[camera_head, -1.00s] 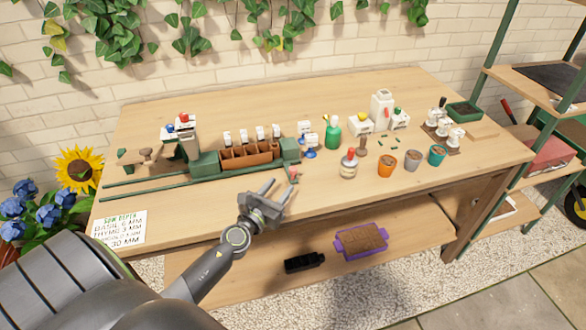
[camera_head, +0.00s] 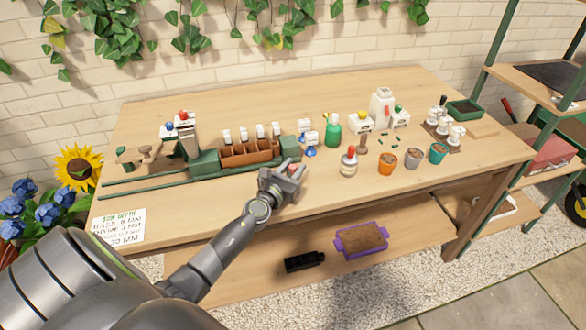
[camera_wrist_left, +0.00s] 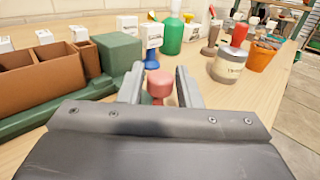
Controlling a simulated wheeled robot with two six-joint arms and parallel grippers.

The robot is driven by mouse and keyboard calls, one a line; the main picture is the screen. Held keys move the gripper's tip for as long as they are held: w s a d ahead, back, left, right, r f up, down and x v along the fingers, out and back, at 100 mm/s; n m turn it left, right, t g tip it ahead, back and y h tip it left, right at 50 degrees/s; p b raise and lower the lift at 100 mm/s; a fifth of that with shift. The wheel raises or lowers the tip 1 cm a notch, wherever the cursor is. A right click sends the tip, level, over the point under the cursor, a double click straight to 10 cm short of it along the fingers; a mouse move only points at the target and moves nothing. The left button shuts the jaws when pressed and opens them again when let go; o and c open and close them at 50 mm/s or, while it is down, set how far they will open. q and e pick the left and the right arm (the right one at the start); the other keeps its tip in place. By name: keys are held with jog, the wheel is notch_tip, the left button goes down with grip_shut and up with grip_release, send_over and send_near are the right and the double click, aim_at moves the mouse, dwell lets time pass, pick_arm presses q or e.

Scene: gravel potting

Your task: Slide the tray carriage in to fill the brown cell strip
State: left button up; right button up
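The tray carriage is a long green piece on the bench with a block at each end, the right one (camera_head: 291,147) standing near my left gripper. The brown cell strip (camera_head: 250,158) sits between the blocks, its open cells showing; it also shows in the left wrist view (camera_wrist_left: 30,88). A red knob (camera_wrist_left: 159,82) stands just off the carriage's right end. My left gripper (camera_head: 293,172) is open, its fingers on either side of the knob, with narrow gaps visible in the left wrist view (camera_wrist_left: 160,78). My right gripper is not in view.
A grey-green dispenser (camera_head: 188,140) stands by the carriage's left end, above green rails (camera_head: 140,186). Right of my gripper stand a green bottle (camera_head: 333,133), a jar (camera_head: 349,164) and an orange pot (camera_head: 387,161).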

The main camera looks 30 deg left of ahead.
pick_arm(q)
grip_shut()
